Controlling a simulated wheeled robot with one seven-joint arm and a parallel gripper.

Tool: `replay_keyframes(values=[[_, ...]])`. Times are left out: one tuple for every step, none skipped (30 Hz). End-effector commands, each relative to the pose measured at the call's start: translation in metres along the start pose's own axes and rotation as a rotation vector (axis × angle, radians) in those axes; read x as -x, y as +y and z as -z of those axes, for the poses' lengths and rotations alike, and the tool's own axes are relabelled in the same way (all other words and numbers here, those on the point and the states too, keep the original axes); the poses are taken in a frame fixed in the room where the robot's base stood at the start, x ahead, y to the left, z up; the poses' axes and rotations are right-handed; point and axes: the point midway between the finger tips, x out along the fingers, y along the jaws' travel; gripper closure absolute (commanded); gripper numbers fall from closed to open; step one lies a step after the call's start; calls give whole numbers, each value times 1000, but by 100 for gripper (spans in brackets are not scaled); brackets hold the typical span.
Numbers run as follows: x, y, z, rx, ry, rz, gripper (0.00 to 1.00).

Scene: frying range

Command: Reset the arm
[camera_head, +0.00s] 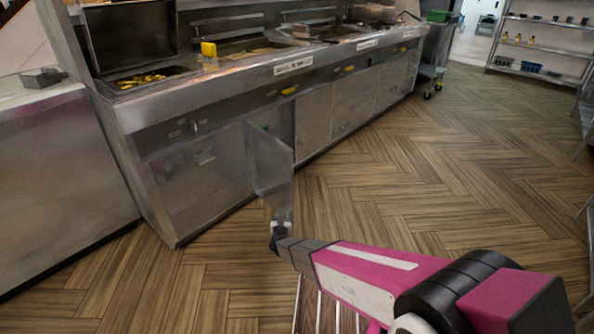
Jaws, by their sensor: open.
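My pink and white arm (365,278) reaches in from the lower right. Its end, my gripper (281,226), is by the lower free edge of an open cabinet door (270,165) on the front of the steel frying range (225,110). The gripper is small and partly hidden by the wrist. I see nothing held in it. I cannot tell whether it touches the door.
The door stands out from the range front into the floor space. A steel counter (60,165) is at the left. A wheeled cart (432,65) and wall shelves (540,50) are at the back right. The wooden floor (440,160) is clear in the middle and right.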

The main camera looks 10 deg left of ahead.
Motion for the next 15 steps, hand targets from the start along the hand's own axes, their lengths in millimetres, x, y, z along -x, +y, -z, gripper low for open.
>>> replay_keyframes(values=[[0,0,1,0,-1,1,60],[0,1,2,-1,-3,2,60],[-1,2,4,-2,-9,6,60],[-2,4,7,-4,-16,12,60],[-4,6,10,-7,-27,19,60],[-6,10,16,-11,-45,31,60],[-8,14,21,-13,-61,43,60],[-10,17,26,-16,-81,57,60],[-12,23,34,-21,-111,76,60],[-14,28,41,-25,-137,92,60],[-16,33,47,-27,-166,109,60],[-17,42,56,-32,-206,130,60],[-18,47,63,-33,-236,146,60],[-19,54,69,-36,-270,161,60],[-18,64,78,-37,-315,180,60]])
